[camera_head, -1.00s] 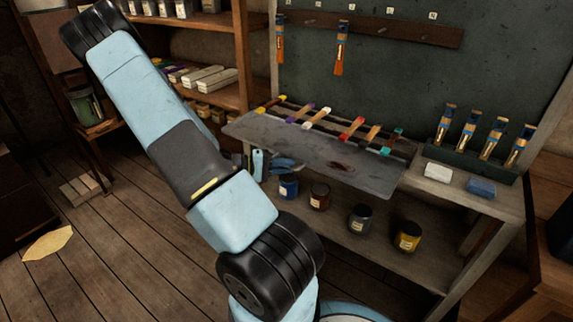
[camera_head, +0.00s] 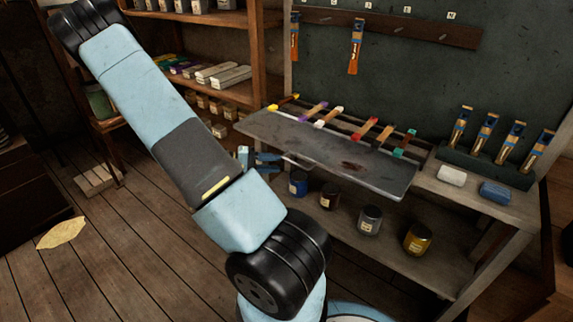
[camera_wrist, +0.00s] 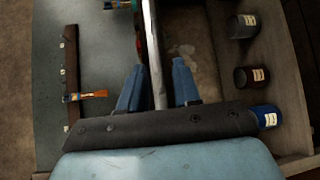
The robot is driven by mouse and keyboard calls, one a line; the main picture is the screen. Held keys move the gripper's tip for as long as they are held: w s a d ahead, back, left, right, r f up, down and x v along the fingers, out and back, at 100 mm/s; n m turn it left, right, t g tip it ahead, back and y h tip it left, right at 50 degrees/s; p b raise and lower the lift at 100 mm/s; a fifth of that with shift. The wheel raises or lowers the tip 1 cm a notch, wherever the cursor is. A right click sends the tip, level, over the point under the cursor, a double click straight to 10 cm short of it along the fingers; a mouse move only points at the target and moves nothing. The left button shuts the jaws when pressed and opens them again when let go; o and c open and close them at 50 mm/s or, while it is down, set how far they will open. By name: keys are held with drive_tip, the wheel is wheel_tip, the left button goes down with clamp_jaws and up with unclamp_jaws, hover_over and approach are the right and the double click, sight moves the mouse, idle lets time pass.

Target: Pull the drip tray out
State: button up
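The drip tray (camera_head: 330,150) is a flat grey metal sheet with a dark stain. It lies on the workbench under a row of colour-ended brushes, with its front edge out over the bench front. A thin handle (camera_head: 299,160) shows at its front edge. My gripper (camera_head: 276,162) is just left of this handle, partly hidden behind my arm. In the wrist view the blue fingers of my gripper (camera_wrist: 157,80) stand apart, with the tray (camera_wrist: 151,40) seen nearly edge-on as a bright strip between them. Gaps show on both sides; contact with the handle cannot be seen.
Jars, such as the yellow one (camera_head: 417,239), stand on the shelf below the tray. A brush rack (camera_head: 485,165), a white block (camera_head: 452,175) and a blue block (camera_head: 495,192) are at the bench's right. Open floor (camera_head: 130,240) lies left.

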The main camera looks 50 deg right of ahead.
drive_tip(key=v, duration=0.6)
idle(0.5)
drive_tip(key=s+a+r+n+t+y, duration=0.2)
drive_tip(key=s+a+r+t+y, duration=0.2)
drive_tip(key=a+r, duration=0.4)
drive_tip(key=s+a+r+n+t+y, duration=0.2)
drive_tip(key=s+a+r+t+y, duration=0.2)
drive_tip(key=a+r+t, duration=0.3)
drive_tip(key=s+a+r+n+t+y, duration=0.2)
drive_tip(key=s+a+r+t+y, duration=0.2)
drive_tip(key=a+r, duration=0.6)
wheel_tip(320, 180, up, 5)
drive_tip(key=shift+f+n+t, duration=0.15)
drive_tip(key=shift+n+t, duration=0.15)
drive_tip(key=shift+t, duration=0.4)
drive_tip(key=shift+w+d, duration=0.1)
drive_tip(key=shift+d, duration=0.05)
